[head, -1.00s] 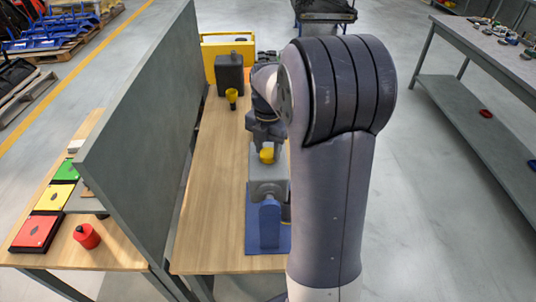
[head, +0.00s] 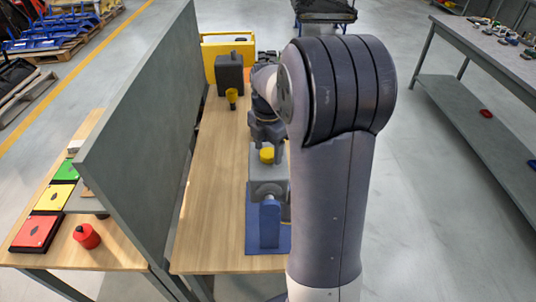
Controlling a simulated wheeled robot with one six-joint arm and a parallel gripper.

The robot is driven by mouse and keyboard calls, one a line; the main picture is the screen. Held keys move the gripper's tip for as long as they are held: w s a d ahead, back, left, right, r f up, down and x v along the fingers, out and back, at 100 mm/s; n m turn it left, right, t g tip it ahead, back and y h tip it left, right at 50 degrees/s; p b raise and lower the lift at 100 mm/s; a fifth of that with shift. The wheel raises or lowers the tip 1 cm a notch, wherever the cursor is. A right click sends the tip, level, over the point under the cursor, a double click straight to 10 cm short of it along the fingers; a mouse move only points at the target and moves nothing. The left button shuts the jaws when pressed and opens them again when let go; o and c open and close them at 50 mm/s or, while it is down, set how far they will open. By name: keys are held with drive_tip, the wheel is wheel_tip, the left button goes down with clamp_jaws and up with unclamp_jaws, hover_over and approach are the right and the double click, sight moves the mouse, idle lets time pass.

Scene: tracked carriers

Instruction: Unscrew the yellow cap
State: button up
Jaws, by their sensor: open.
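The yellow cap (head: 267,155) sits on top of a grey block-shaped body (head: 266,181) on the wooden table. A blue fixture (head: 270,222) stands in front of that body. My gripper (head: 267,147) is open, pointing down just above and around the cap. Its fingers show beside and behind the cap, and I cannot tell whether they touch it. My own arm hides the right side of the table and part of the gripper.
A yellow funnel-like piece (head: 232,97), a dark canister (head: 230,74) and a yellow case (head: 228,45) stand at the table's far end. A tall grey panel (head: 145,130) borders the left. The table's left half (head: 208,200) is clear.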

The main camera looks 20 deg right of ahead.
drive_tip(key=m, duration=0.6)
drive_tip(key=shift+m, duration=0.4)
drive_tip(key=m, duration=1.9)
drive_tip(key=c, duration=0.7)
drive_tip(key=n, duration=0.7)
drive_tip(key=shift+c, duration=0.3)
drive_tip(key=shift+n, duration=1.3)
